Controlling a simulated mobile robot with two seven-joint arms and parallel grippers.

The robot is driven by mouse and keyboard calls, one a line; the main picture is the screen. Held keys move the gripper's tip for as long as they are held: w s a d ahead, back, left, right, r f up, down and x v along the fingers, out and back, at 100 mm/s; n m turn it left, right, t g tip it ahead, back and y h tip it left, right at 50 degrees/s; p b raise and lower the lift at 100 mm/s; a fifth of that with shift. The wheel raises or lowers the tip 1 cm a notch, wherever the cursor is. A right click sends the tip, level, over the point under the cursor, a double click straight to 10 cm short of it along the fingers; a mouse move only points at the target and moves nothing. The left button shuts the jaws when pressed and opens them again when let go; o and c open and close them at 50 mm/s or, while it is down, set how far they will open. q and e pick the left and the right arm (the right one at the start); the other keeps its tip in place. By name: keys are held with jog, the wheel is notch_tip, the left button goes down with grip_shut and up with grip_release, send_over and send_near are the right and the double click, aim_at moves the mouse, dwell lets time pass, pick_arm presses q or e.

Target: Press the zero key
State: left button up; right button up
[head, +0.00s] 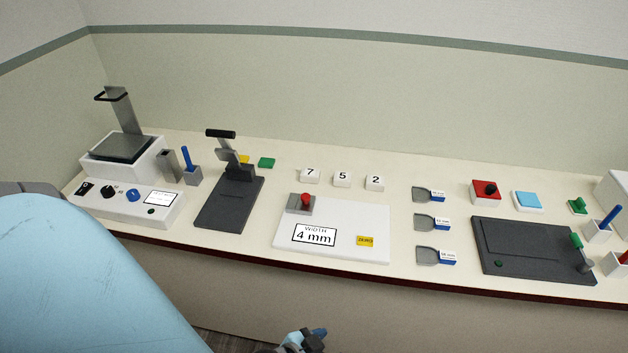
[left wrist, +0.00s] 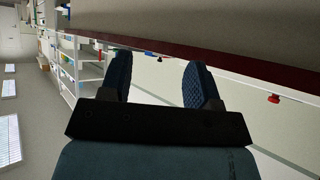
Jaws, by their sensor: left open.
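The zero key is a small yellow key (head: 365,240) with dark lettering. It sits at the front right of a white panel (head: 345,215) that also bears a "WIDTH 4 mm" display (head: 314,236) and a grey block with a red knob (head: 305,200). My left gripper (head: 304,341) shows at the bottom edge of the head view, in front of the counter and apart from the key. In the left wrist view its two dark blue fingers (left wrist: 158,82) are spread with nothing between them. The key cannot be made out there. My right gripper is not in view.
The counter's dark red front edge (head: 400,281) lies between my gripper and the panel. A dark grey stand with an upright lever (head: 228,205) is left of the panel. Several grey scoops (head: 426,222) and a dark plate (head: 535,262) are to its right. Number tiles (head: 342,179) stand behind.

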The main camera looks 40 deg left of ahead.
pick_arm(q)
grip_shut()
dwell(1.5)
